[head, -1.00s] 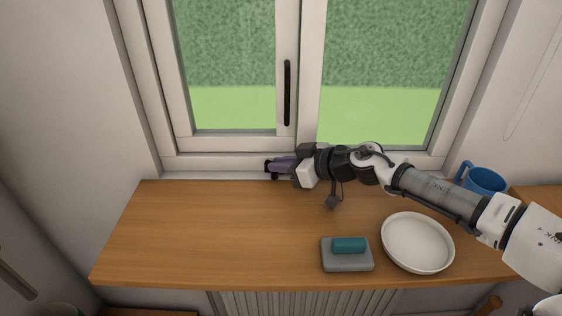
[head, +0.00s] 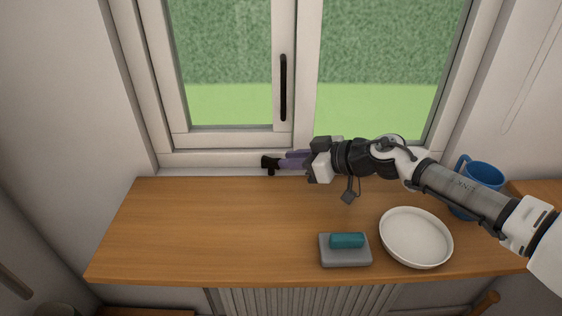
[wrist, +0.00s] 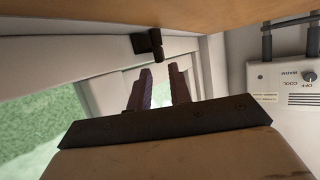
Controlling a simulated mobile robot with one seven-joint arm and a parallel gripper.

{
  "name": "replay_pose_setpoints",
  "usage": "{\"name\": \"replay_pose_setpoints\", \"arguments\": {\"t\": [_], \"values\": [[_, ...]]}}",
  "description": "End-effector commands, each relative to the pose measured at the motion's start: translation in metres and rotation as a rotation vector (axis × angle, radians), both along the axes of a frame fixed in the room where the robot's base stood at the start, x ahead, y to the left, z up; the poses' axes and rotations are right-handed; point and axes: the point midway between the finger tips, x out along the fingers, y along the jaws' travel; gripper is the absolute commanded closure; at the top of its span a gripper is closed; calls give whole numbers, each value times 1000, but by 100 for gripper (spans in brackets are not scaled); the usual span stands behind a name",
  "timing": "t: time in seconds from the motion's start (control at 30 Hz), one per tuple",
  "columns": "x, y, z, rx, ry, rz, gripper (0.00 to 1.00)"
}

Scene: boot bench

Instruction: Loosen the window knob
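The window knob (head: 270,163) is a small black piece low on the window frame, just above the back edge of the wooden top. It also shows in the wrist view (wrist: 148,42), beyond the fingertips. My gripper (head: 284,160) is just right of the knob, with its purple fingers pointing left at it. In the wrist view my gripper (wrist: 160,70) has its two fingers apart with nothing between them. The fingertips look a little short of the knob. How far the knob is turned I cannot tell.
A black upright handle (head: 283,88) is on the window above. A grey dish with a teal block (head: 347,240), a white plate (head: 415,238) and a blue mug (head: 482,175) stand to the right. The left of the wooden top is clear. The wrist view shows a white dial panel (wrist: 282,85).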

Motion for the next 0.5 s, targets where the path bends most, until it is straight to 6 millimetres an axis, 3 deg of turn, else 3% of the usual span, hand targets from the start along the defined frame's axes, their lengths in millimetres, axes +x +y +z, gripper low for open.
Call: {"name": "replay_pose_setpoints", "arguments": {"t": [0.2, 0.5], "values": [[-24, -43, 17, -1, -2, -6, 80], [-43, -75, 35, -1, -2, -1, 80]]}}
